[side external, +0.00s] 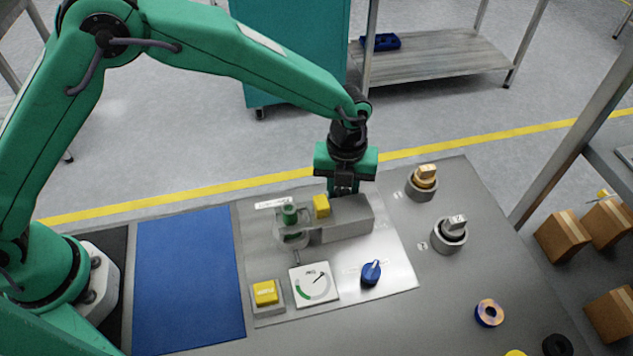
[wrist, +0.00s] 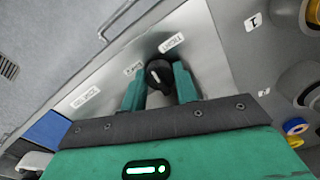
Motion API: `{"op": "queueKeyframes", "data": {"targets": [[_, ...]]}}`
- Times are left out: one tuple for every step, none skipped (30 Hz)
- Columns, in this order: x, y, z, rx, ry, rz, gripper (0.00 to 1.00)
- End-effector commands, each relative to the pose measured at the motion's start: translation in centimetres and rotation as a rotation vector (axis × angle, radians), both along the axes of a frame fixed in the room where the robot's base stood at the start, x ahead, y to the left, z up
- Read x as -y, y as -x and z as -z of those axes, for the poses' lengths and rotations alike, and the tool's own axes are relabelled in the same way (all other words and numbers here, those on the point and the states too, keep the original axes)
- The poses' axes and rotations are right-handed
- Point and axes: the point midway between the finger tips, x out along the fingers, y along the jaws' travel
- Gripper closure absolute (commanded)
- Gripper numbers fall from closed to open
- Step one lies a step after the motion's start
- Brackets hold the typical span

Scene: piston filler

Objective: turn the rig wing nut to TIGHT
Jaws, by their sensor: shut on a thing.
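The rig wing nut shows in the wrist view as a small black knob (wrist: 158,73) with a short white mark. My gripper (wrist: 160,84) is shut on it, one green finger on each side. Two small white labels sit on the plate beyond it, one up and right (wrist: 171,42) and one to the left (wrist: 133,70); their small print is hard to read. In the side external view my gripper (side external: 343,188) points down behind a grey block (side external: 347,219), which hides the wing nut.
A yellow push button (side external: 265,292), a dial gauge (side external: 314,285) and a blue knob (side external: 371,273) sit in front of the block.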

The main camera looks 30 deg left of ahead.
Motion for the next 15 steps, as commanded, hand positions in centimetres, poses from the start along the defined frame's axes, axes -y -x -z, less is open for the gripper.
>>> {"op": "queueKeyframes", "data": {"targets": [[0.0, 0.0, -0.07, 0.0, 0.0, 0.029, 0.93], [0.0, 0.0, -0.07, 0.0, 0.0, 0.047, 0.93], [0.01, 0.0, -0.07, 0.0, 0.0, 0.069, 0.93], [0.01, 0.0, -0.07, 0.0, 0.0, 0.084, 0.93], [0.01, 0.0, -0.07, 0.0, 0.0, 0.098, 0.93], [0.01, 0.0, -0.07, 0.0, 0.0, 0.114, 0.93], [0.01, 0.0, -0.07, 0.0, 0.0, 0.125, 0.93], [0.01, 0.0, -0.08, 0.0, 0.0, 0.135, 0.93], [0.02, -0.01, -0.08, 0.0, 0.0, 0.144, 0.93], [0.02, -0.01, -0.08, 0.0, 0.0, 0.151, 0.93], [0.02, -0.01, -0.08, 0.0, 0.0, 0.156, 0.93], [0.02, -0.01, -0.08, 0.0, 0.0, 0.162, 0.93], [0.02, -0.01, -0.08, 0.0, 0.0, 0.164, 0.93], [0.02, -0.01, -0.09, 0.0, 0.0, 0.166, 0.93], [0.02, -0.01, -0.09, 0.0, 0.0, 0.167, 0.93]]}}
